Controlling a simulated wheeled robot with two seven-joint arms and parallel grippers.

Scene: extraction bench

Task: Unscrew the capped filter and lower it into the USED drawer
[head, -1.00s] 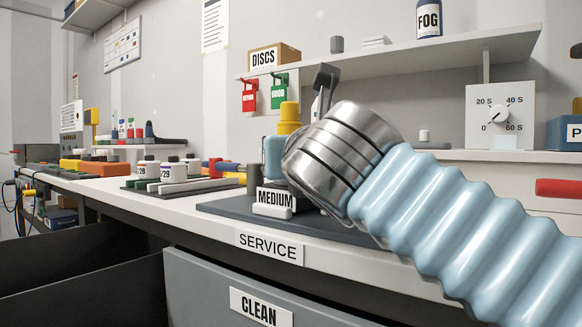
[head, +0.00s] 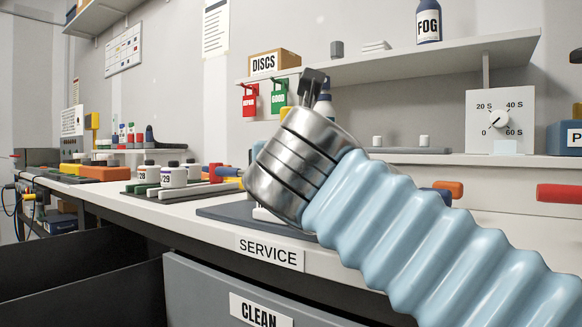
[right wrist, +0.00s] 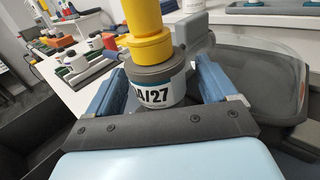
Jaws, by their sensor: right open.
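The capped filter (right wrist: 158,92) shows in the right wrist view as a grey cylinder with a white label ending in "/27". A yellow cap (right wrist: 145,35) stands on top of it. The filter sits beside a grey fitting on a mask with a clear visor (right wrist: 265,75). My right gripper (right wrist: 165,75) is open, with one blue finger on each side of the filter; I cannot tell whether they touch it. In the head view my right arm hides most of the filter, with a bit of yellow (head: 284,112) showing. My left gripper is out of view. No USED label is visible.
The CLEAN drawer front (head: 200,285) is below the bench edge marked SERVICE (head: 269,251). A dark open space (head: 80,285) lies to its left. Labelled jars (head: 173,175) stand on the bench at left. A shelf (head: 400,64) with a FOG bottle (head: 428,22) runs above.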

